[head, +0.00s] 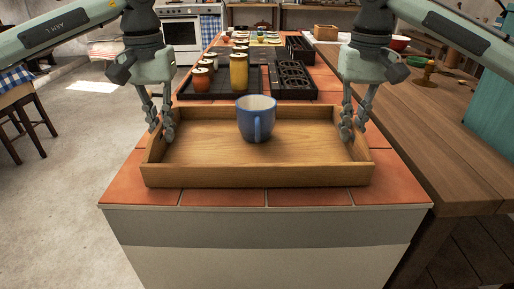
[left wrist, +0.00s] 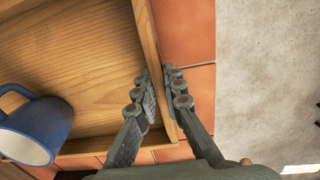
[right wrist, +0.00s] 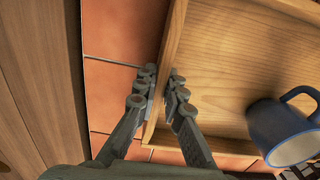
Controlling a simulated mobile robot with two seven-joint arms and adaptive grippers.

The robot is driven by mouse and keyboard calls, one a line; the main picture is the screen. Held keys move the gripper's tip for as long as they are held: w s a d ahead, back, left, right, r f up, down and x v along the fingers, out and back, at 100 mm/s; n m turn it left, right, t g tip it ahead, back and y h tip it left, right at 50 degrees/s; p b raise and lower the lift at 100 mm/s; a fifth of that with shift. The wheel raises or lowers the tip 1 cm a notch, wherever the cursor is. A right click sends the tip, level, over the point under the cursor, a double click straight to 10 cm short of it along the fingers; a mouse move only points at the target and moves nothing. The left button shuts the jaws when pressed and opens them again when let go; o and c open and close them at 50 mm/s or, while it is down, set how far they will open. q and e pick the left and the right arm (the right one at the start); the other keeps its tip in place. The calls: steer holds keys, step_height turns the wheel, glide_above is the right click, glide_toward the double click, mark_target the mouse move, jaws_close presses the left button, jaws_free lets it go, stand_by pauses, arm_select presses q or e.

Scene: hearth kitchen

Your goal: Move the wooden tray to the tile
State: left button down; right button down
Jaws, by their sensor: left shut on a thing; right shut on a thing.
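The wooden tray (head: 200,174) sits at the near end of the counter, with a blue mug (head: 257,120) standing inside it toward the back. My left gripper (head: 160,130) is shut on the tray's left side wall, one finger inside and one outside; the left wrist view shows this wall (left wrist: 153,45) between the fingers (left wrist: 163,88). My right gripper (head: 353,128) is shut on the right side wall in the same way, seen in the right wrist view (right wrist: 160,88). The terracotta tile top (head: 400,185) shows around the tray. I cannot tell whether the tray touches it.
Behind the tray are a yellow canister (head: 238,72), a smaller orange-brown jar (head: 201,80) and a black rack (head: 292,82). A wooden worktop (head: 440,150) adjoins on the right. The counter's front edge is close in front of the tray. Open floor lies left.

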arm_select(q)
steer(key=c, duration=2.1)
jaws_free()
steer(key=shift+a+f, duration=0.15)
steer(key=shift+f, duration=0.3)
arm_select(e)
steer(key=c, duration=2.1)
jaws_free()
steer(key=shift+d+f, duration=0.2)
steer(key=shift+f, duration=0.2)
arm_select(q)
steer(key=shift+o, duration=1.2)
steer(key=shift+r, duration=0.2)
arm_select(e)
steer(key=shift+o, duration=1.2)
steer(key=shift+r, duration=0.15)
arm_select(q)
steer(key=shift+o, duration=1.2)
arm_select(e)
steer(key=shift+o, duration=1.2)
steer(key=shift+a, duration=0.1)
steer(key=shift+r, duration=0.1)
arm_select(q)
step_height(320, 180, up, 12)
arm_select(e)
step_height(320, 180, up, 12)
